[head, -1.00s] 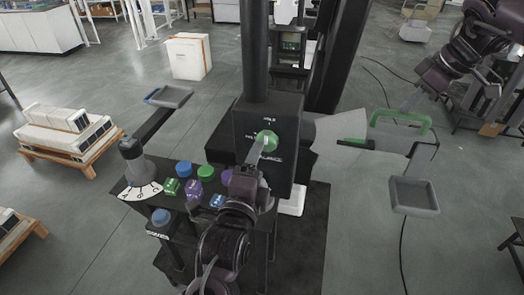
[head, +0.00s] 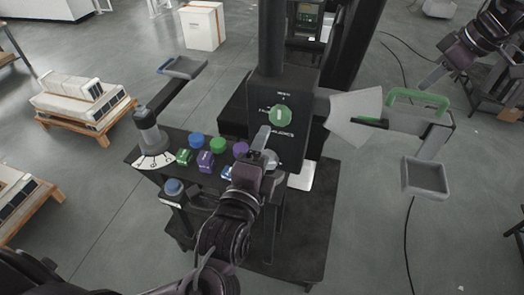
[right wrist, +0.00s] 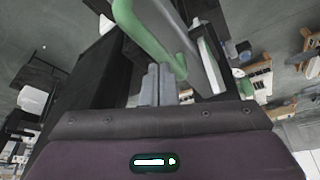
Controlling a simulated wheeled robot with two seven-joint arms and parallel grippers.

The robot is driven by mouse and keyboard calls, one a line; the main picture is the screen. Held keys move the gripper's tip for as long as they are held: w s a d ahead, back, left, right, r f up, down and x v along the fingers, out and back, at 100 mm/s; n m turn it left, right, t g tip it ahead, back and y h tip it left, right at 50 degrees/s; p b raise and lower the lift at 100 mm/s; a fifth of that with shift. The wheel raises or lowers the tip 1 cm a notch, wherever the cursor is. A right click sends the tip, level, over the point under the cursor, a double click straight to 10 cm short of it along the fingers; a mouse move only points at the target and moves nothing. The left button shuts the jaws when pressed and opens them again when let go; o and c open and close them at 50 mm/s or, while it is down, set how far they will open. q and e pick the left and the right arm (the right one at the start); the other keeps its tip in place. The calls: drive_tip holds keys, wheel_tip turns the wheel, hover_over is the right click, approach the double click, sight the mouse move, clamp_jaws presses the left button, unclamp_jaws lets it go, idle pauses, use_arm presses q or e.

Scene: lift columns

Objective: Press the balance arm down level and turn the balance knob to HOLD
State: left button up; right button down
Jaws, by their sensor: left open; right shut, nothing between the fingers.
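The green balance knob (head: 280,116) is on the front of the black box on the column. Its pale pointer stands about upright, towards the label above. My left gripper (head: 264,140) is open, below and in front of the knob, apart from it. The balance arm (head: 400,127) reaches right from the box, with a green handle (head: 419,97) and a pale fan-shaped plate (head: 356,114) near the box. I cannot tell whether it is exactly level. My right gripper (right wrist: 161,84) is shut and empty, close beside the green handle (right wrist: 150,35); contact is unclear.
A grey tray (head: 425,192) hangs at the balance arm's right end. Several coloured knobs and blocks sit on the bench left of my left gripper, near a grey lever post (head: 147,127).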

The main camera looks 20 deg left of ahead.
drive_tip(key=shift+r+p, duration=0.85)
drive_tip(key=shift+r, duration=0.2)
wheel_tip(320, 180, up, 5)
drive_tip(key=shift+r, duration=0.15)
idle(0.4)
